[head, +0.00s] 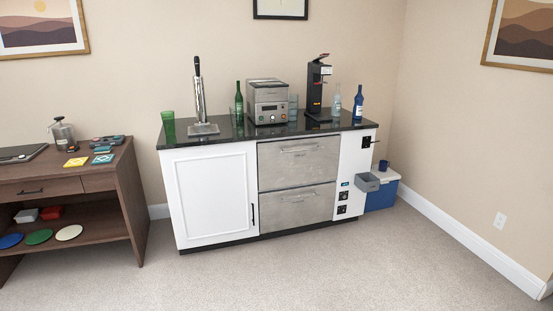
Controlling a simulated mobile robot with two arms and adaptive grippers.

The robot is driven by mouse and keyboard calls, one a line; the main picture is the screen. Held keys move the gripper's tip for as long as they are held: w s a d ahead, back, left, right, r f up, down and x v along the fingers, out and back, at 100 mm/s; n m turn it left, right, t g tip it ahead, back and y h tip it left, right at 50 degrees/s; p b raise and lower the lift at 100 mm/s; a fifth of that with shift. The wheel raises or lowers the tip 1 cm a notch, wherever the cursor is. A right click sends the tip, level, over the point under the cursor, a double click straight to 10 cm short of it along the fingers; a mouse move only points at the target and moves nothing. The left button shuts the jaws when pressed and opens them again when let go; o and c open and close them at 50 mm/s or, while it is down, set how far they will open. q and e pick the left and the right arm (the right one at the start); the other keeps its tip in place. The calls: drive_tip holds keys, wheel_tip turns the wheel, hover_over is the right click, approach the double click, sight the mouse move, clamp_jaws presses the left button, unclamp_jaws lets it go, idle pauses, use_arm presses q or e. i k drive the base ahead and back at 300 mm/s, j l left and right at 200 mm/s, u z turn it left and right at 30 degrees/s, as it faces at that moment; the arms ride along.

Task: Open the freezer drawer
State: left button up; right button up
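Two stainless steel drawers are set in the middle of the white bar cabinet (212,193). The upper drawer (298,164) has a horizontal bar handle near its top edge. The lower drawer (297,207) has a similar handle near its top. Both look shut, flush with the cabinet front. I cannot tell from any marking which one is the freezer drawer. Neither of my grippers is in view.
A black countertop (225,137) carries a beer tap (199,98), bottles, a steel machine (268,102) and a dark dispenser (316,88). A wooden desk (124,197) stands at left. A blue cooler (381,195) sits at right. The carpet in front is clear.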

sight(282, 209)
drive_tip(key=i, duration=2.15)
